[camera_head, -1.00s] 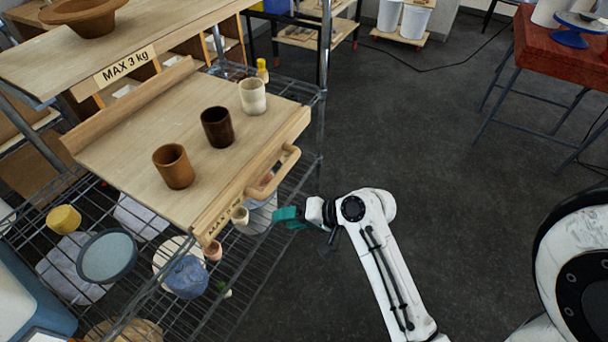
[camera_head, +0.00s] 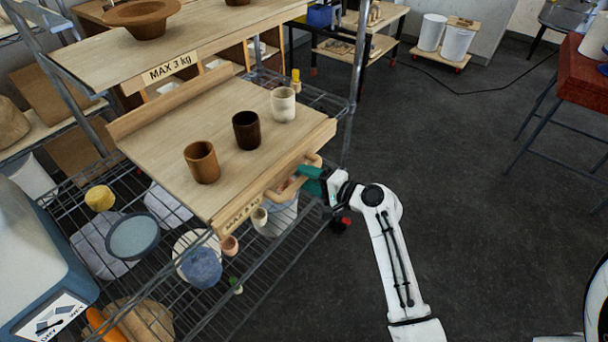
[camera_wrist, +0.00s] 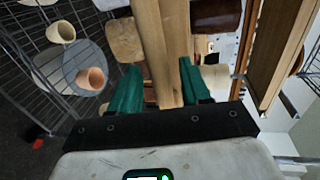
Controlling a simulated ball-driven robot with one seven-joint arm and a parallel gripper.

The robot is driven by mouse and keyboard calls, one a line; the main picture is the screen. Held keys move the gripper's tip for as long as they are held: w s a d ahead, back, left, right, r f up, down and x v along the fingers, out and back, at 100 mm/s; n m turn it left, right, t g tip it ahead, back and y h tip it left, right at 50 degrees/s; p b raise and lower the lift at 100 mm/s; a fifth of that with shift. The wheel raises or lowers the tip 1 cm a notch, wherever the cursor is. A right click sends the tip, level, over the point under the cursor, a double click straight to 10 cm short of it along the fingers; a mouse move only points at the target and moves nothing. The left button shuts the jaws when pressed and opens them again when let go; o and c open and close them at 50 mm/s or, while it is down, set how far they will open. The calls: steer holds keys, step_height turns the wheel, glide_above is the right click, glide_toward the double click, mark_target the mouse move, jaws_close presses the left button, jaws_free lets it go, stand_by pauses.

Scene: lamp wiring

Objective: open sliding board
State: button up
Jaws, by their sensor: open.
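The sliding board (camera_head: 165,142) is a pale wooden shelf marked MAX 3 kg, sticking out from the rack. It bears a brown cup (camera_head: 202,163), a dark cup (camera_head: 246,131) and a cream cup (camera_head: 283,105), all upright. Its wooden handle (camera_head: 274,192) is on the front edge. My gripper (camera_head: 303,178) has green fingers and is at the handle, partly hiding it. In the wrist view my gripper (camera_wrist: 158,75) is open, and a wooden bar (camera_wrist: 172,85) lies between the fingers. I cannot tell whether the fingers touch it.
A fixed upper shelf (camera_head: 100,48) with a bowl (camera_head: 142,18) is behind the board. A wire shelf (camera_head: 255,265) below holds several pots and plates. A rack post (camera_head: 352,75) stands near my gripper. The dark floor (camera_head: 450,150) to the right is free.

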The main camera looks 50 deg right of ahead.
steer(key=shift+x, duration=0.95)
jaws_close()
